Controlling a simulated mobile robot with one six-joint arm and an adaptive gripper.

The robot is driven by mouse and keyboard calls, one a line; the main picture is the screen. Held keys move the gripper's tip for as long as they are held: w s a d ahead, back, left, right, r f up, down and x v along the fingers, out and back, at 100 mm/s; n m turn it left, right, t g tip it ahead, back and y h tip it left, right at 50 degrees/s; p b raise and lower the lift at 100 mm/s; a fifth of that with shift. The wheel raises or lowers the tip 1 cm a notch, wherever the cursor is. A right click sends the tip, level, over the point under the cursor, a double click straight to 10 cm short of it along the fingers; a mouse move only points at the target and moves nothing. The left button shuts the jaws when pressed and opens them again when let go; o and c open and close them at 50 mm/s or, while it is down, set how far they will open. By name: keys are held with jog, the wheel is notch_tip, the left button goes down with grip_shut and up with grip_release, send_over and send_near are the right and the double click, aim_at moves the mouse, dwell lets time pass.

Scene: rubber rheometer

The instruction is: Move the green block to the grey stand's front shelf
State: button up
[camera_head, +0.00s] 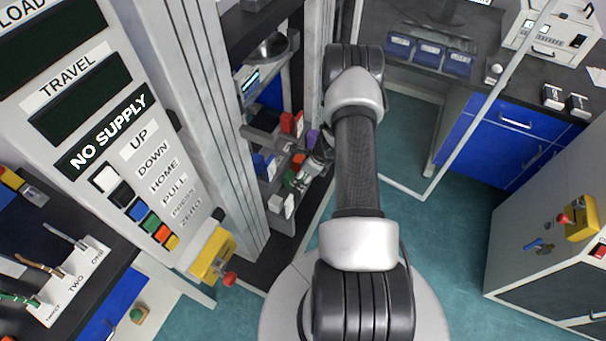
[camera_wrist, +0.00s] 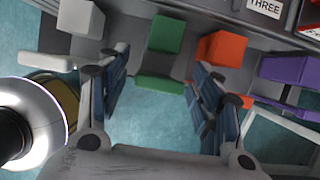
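The green block (camera_wrist: 166,34) rests on a dark grey surface in the wrist view, ahead of my fingertips. A flatter green piece (camera_wrist: 160,84) shows nearer, between the fingers; I cannot tell whether it joins the block. My gripper (camera_wrist: 162,66) is open, with one finger on each side of the green piece and no visible grasp. In the head view my gripper (camera_head: 313,163) is beside the rack of coloured blocks, and green (camera_head: 290,178) shows just left of it. A grey shelf (camera_head: 262,139) juts out there; I cannot tell whether it is the stand's front shelf.
An orange-red block (camera_wrist: 222,48) sits close right of the green one, a purple block (camera_wrist: 290,70) farther right, and a white block (camera_wrist: 80,18) to the left. A tall grey machine column (camera_head: 215,110) stands left of my arm. Teal floor (camera_head: 455,210) is clear to the right.

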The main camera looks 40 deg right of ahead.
dwell(0.3)
jog(key=p+v, duration=0.4)
jog(key=v, duration=0.8)
jog(key=shift+r, duration=0.15)
